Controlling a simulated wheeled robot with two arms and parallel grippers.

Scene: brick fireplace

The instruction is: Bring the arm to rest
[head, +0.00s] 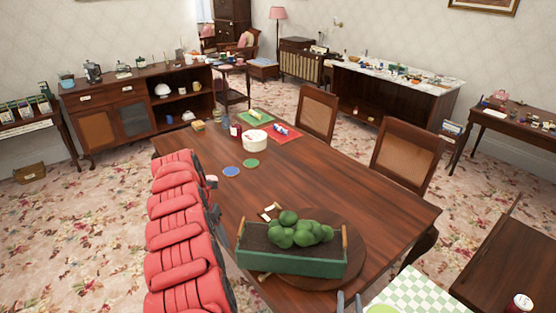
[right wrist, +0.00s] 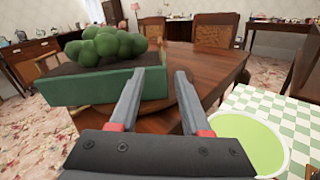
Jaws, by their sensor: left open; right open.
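My right gripper (head: 349,302) shows only as grey fingertips at the bottom edge of the head view, between the green planter (head: 290,262) and the checkered cloth (head: 425,293). In the right wrist view my right gripper (right wrist: 158,95) is open, with nothing between its two grey fingers. The planter (right wrist: 90,86) is left of and beyond the fingers there.
The planter, with round green foliage (head: 290,231), stands on a round board (head: 350,240) on the wooden table (head: 320,180). Two chairs (head: 405,150) (head: 316,112) stand behind. A green plate (right wrist: 245,142) lies right of my fingers.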

